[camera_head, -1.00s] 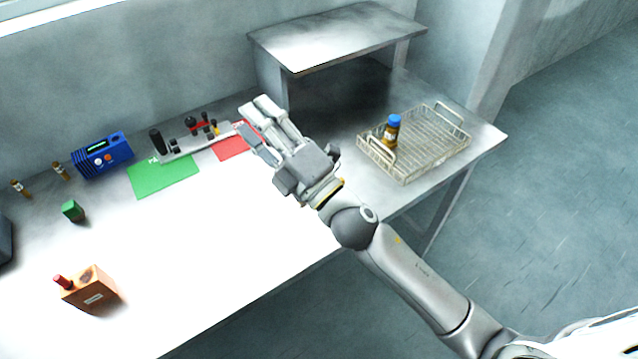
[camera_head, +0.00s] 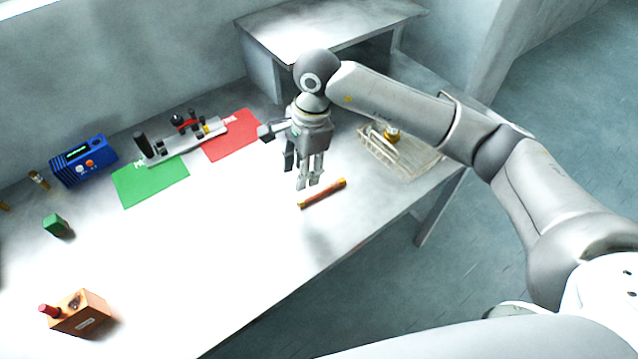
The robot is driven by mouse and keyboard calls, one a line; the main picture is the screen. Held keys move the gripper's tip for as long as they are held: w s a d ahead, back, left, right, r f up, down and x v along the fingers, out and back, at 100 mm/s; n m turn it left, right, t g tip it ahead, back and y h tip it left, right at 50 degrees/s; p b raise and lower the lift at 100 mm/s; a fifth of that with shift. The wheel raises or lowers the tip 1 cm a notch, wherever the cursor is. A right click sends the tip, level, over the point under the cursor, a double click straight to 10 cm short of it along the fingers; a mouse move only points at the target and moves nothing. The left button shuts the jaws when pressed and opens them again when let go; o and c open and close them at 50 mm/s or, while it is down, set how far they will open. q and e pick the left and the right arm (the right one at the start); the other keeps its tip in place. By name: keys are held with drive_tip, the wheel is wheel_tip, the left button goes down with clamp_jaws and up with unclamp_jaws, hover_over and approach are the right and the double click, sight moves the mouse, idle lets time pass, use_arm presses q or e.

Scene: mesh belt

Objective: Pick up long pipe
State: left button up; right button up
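A long reddish-brown pipe (camera_head: 324,194) with gold-coloured ends lies slantwise on the bright table top, near its front edge. My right gripper (camera_head: 301,178) points down just behind and left of the pipe. Its fingers are spread apart, with nothing between them. Whether the fingertips touch the table cannot be told. The pipe shows whole in front of the fingers. My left gripper is not in view.
A wire basket (camera_head: 418,166) at the right holds a bottle (camera_head: 391,135), partly behind my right arm. A raised metal shelf (camera_head: 320,30) stands behind. The table's front middle is clear.

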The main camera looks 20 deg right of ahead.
drive_tip(key=w+d+h, duration=0.2)
drive_tip(key=d, duration=0.2)
drive_tip(key=p, duration=0.2)
hover_over(322, 190)
drive_tip(key=f, duration=0.3)
drive_tip(key=shift+w+a+f, duration=0.15)
drive_tip(key=shift+a+f, duration=0.2)
drive_tip(key=shift+f, duration=0.4)
drive_tip(key=shift+d+f+p, duration=0.1)
drive_tip(key=shift+f+p, duration=0.25)
drive_tip(key=shift+f, duration=0.25)
drive_tip(key=f, duration=0.1)
drive_tip(key=f+p, duration=0.1)
drive_tip(key=f, duration=0.1)
drive_tip(key=shift+s+d+f, duration=0.15)
drive_tip(key=shift+s+d, duration=0.05)
drive_tip(key=shift+f+p, duration=0.3)
drive_tip(key=shift+f, duration=0.15)
drive_tip(key=shift+w, duration=0.1)
clamp_jaws()
